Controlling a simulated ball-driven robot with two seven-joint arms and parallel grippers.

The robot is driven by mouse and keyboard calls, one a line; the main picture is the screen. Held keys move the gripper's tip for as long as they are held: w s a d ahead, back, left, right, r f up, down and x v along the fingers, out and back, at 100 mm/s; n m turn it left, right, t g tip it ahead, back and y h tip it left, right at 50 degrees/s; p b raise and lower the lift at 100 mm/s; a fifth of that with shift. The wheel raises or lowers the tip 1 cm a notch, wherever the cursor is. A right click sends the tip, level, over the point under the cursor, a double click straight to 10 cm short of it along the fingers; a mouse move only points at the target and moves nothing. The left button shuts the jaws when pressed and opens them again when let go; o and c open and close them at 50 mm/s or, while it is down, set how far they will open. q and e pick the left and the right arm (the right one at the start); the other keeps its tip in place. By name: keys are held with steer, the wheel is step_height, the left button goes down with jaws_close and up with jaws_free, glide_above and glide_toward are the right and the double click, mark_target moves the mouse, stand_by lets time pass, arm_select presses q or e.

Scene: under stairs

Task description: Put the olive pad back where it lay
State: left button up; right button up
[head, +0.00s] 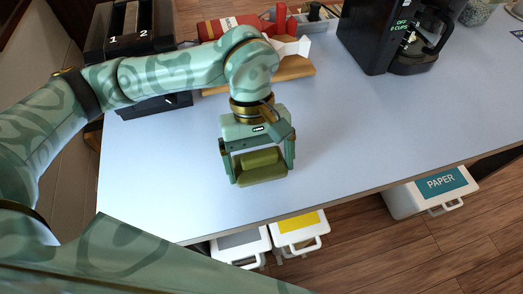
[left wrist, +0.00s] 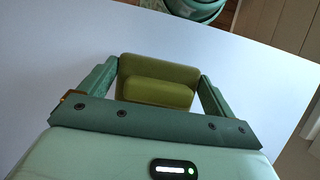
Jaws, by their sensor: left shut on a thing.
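My left gripper (head: 260,170) is shut on the olive pad (head: 262,166), near the front part of the pale table (head: 340,140). The pad is a small olive-green block with a raised strip on it. In the left wrist view the pad (left wrist: 158,80) sits between the two green fingers, one at each of its ends. The pale tabletop shows around it. I cannot tell whether the pad touches the table or hangs just above it. My right gripper is not in view.
A black coffee maker (head: 400,35) stands at the back right. A black two-slot appliance (head: 133,25), a wooden board (head: 295,68) and a red item (head: 230,25) lie at the back. White bins, one labelled PAPER (head: 440,185), stand below the front edge. The table's middle right is clear.

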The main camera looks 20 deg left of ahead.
mark_target(260, 158)
arm_select(q)
steer(key=shift+f, duration=0.4)
steer(key=o, duration=0.8)
steer(key=shift+r+p, duration=2.15)
steer(key=shift+r, duration=2.4)
